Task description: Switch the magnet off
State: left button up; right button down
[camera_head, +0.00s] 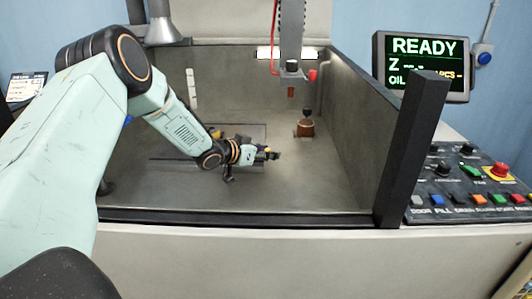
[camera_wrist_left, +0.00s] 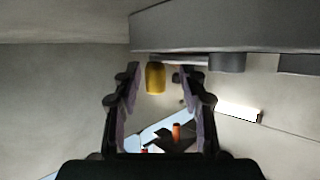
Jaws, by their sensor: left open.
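My left arm reaches from the left into the tank. Its gripper (camera_head: 275,154) is low over the tank floor, beside a flat grey block (camera_head: 258,131) that the arm partly covers. In the left wrist view a yellow handle (camera_wrist_left: 155,78) stands out by the edge of the grey block (camera_wrist_left: 225,28). The open left gripper (camera_wrist_left: 160,72) has its fingers on either side of this handle. I cannot tell whether either finger touches it. In the head view the gripper hides most of the handle's surroundings. My right gripper is not in view.
A machine head (camera_head: 291,68) hangs above the tank with a copper-coloured electrode (camera_head: 291,92). A brown round part (camera_head: 305,129) stands at the right. The tank's front rim (camera_head: 240,217) and dark post (camera_head: 408,150) bound the space. A control panel (camera_head: 470,185) is outside, below a READY screen (camera_head: 421,62).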

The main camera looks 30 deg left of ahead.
pick_arm(q)
jog(key=shift+d+r, duration=0.15)
jog(key=shift+d, duration=0.25)
jog(key=c, duration=0.4)
jog(key=shift+c, duration=0.7)
jog(key=shift+a, duration=0.2)
jog(key=c, duration=0.3)
grip_shut()
